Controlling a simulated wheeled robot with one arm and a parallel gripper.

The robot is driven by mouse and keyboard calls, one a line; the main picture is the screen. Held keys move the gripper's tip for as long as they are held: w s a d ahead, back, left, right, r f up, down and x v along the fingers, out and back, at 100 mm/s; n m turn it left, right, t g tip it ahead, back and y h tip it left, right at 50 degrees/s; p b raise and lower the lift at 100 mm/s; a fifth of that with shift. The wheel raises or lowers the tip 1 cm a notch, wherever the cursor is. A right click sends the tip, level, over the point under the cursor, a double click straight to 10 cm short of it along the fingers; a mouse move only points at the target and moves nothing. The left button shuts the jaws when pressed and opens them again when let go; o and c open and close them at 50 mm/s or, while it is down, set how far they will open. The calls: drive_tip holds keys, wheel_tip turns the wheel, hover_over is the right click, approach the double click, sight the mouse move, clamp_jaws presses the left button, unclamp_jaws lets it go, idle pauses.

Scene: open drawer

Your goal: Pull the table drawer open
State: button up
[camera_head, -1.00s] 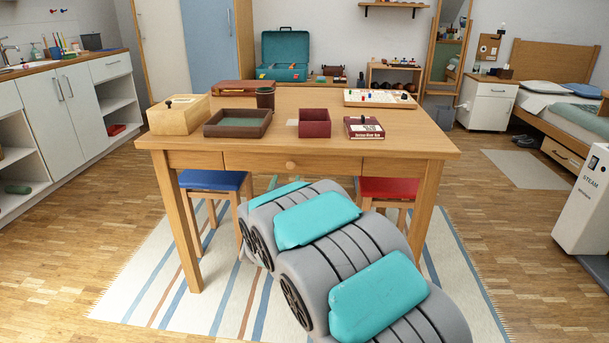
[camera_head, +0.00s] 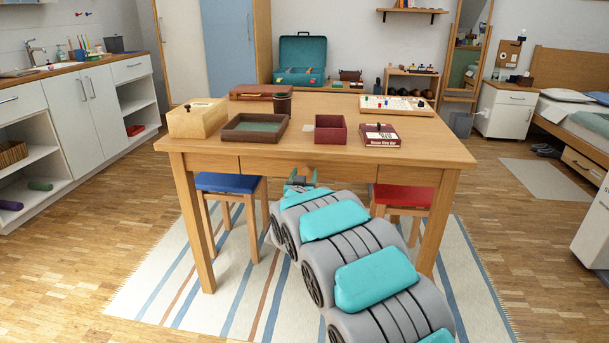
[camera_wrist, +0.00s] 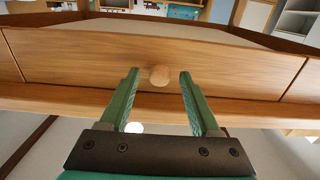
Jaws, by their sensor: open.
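The wooden table (camera_head: 400,150) has a drawer (camera_head: 345,172) in its front. The drawer front also shows in the wrist view (camera_wrist: 235,68), between two side seams, and looks flush with the table frame. Its round wooden knob (camera_wrist: 159,75) sticks out at the middle. My gripper (camera_wrist: 159,80) is open, with one green finger on each side of the knob and a visible gap on both sides. In the head view my gripper (camera_head: 303,180) is small in front of the drawer and hides the knob.
A blue stool (camera_head: 228,183) and a red stool (camera_head: 405,196) stand under the table, left and right of my arm. Trays and boxes, such as the dark red box (camera_head: 331,130), lie on the tabletop. Open floor with a striped rug (camera_head: 160,280) lies in front.

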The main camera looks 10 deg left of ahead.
drive_tip(key=shift+c, duration=0.2)
clamp_jaws()
idle(0.3)
idle(0.8)
